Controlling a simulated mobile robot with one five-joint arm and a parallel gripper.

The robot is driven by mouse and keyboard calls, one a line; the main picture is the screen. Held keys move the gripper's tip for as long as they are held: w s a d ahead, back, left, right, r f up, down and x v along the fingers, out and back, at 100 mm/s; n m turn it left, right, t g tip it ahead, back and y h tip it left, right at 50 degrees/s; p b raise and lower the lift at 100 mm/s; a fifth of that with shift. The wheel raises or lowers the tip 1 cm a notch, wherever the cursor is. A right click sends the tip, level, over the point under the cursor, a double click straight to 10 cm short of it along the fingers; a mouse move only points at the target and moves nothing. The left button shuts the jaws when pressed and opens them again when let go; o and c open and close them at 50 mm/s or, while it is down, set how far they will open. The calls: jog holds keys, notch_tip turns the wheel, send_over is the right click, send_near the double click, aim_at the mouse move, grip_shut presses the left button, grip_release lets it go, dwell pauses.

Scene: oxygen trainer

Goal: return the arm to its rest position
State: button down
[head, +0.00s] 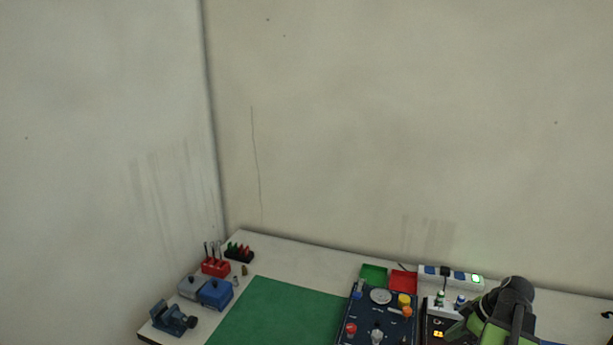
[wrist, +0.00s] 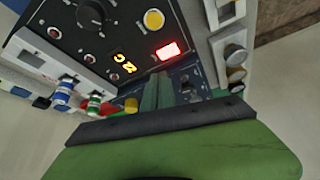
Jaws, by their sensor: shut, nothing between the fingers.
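My arm, green and black, reaches in from the bottom right of the head view, over the right part of the bench. In the wrist view my gripper (wrist: 170,85) shows past its dark front edge and green body. Its fingers are shut with nothing held. They are in front of a black panel (wrist: 125,45) with a dark knob, a yellow button, a lit red indicator and yellow digits. In the head view this panel unit (head: 438,328) is directly left of my arm, which hides part of it. I cannot tell the exact gap between fingers and panel.
A dark blue trainer board (head: 365,318) with knobs stands left of the panel unit. Behind are green (head: 374,273) and red (head: 403,281) trays and a power strip (head: 450,277). A green mat (head: 275,315) is bare. A blue vise (head: 174,318) stands far left. Walls rise behind.

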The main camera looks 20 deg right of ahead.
jog(key=w+a+n, duration=0.1)
jog(key=w+a, duration=0.2)
jog(key=a, duration=0.1)
jog(key=w+a+n+g, duration=0.1)
jog(key=w+a, duration=0.2)
jog(key=a, duration=0.2)
jog(key=w+a+f+n, duration=0.1)
jog(key=w+a, duration=0.2)
jog(key=a, duration=0.1)
jog(key=shift+w+a+f+y, duration=0.1)
jog(key=shift+w+a+y, duration=0.1)
jog(key=shift+a+y, duration=0.2)
jog(key=shift+n+g, duration=0.5)
jog(key=shift+n, duration=0.1)
jog(key=a, duration=0.2)
jog(key=w+a, duration=0.1)
jog(key=a, duration=0.1)
jog(key=w+a, duration=0.1)
jog(key=a, duration=0.1)
jog(key=shift+w+a+f+b, duration=0.25)
jog(key=shift+a+b, duration=0.05)
jog(key=shift+b, duration=0.05)
jog(key=a+f+m+g+h, duration=0.2)
jog(key=a+m, duration=0.9)
jog(key=a, duration=0.9)
jog(key=shift+a+f+h+b, duration=0.25)
jog(key=shift+a+h+b, duration=0.2)
jog(key=shift+h, duration=0.45)
